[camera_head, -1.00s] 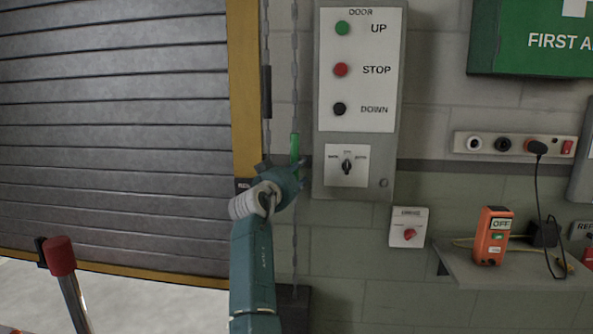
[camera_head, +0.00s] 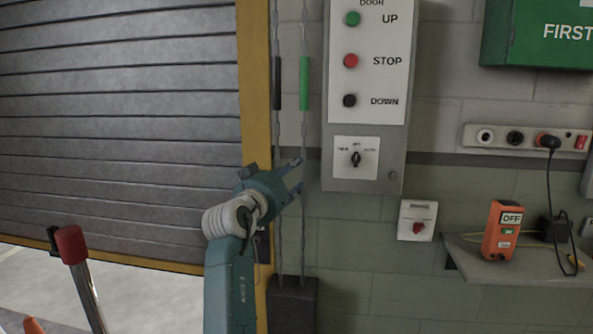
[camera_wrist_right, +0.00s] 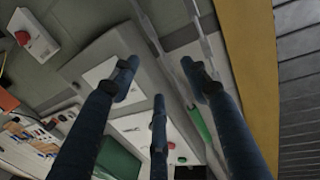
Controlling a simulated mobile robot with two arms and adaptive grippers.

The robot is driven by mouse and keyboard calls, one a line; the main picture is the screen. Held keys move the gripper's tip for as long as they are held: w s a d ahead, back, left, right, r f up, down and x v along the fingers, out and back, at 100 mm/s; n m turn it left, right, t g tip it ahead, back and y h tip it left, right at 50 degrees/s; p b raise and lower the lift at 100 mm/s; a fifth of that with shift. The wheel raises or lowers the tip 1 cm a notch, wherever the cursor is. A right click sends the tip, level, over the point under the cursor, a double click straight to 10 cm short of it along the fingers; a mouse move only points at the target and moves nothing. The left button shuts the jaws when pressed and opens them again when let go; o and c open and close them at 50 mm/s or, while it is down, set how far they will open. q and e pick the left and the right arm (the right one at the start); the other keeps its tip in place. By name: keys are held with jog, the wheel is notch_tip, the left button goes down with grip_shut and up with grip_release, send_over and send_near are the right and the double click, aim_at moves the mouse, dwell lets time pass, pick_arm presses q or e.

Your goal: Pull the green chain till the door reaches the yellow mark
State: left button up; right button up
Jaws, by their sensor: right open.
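The green chain hangs on the wall with a green sleeve (camera_head: 304,83), right of a second chain with a black sleeve (camera_head: 276,83). My right gripper (camera_head: 296,175) is open below the green sleeve, its fingers close around the chain line; I cannot tell whether they touch it. In the right wrist view, the green sleeve (camera_wrist_right: 198,122) shows between the spread fingers, beyond their tips. The grey slatted door (camera_head: 120,120) fills the left, its lower edge above the floor. I cannot make out a separate yellow mark from the yellow frame (camera_head: 253,90). My left gripper is out of view.
A door control box (camera_head: 395,175) is just right of the chains. A dark box (camera_head: 292,305) sits at the chains' foot. A red-topped post (camera_head: 72,245) stands at the lower left. A shelf (camera_head: 520,274) with an orange device (camera_head: 502,230) is at right.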

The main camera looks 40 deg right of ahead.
jog(key=shift+s+a, duration=0.2)
jog(key=shift+a, duration=0.15)
dwell(0.3)
